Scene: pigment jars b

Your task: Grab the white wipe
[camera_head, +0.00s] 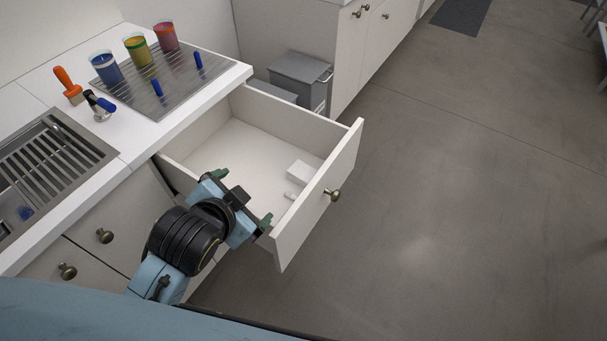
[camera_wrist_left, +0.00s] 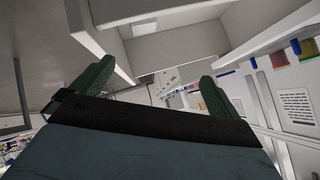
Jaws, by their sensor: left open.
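A small white block-like thing (camera_head: 301,171), which looks like the folded white wipe, lies in the open drawer (camera_head: 318,203) near its front panel. A smaller pale thing (camera_head: 290,196) lies beside it; I cannot tell what it is. A white patch (camera_wrist_left: 145,27) in the drawer in the left wrist view may be the wipe. My left gripper (camera_head: 243,196) is open and empty, over the near side of the drawer, left of the wipe and apart from it. Its green fingers (camera_wrist_left: 152,86) stand wide apart in the left wrist view. My right gripper is not in view.
On the counter stand a blue jar (camera_head: 106,69), a yellow-green jar (camera_head: 137,48) and a red jar (camera_head: 165,36), with blue-handled tools and an orange-handled brush (camera_head: 68,84). A sink grate (camera_head: 50,160) is at left. A grey bin (camera_head: 300,76) stands behind the drawer. Floor at right is clear.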

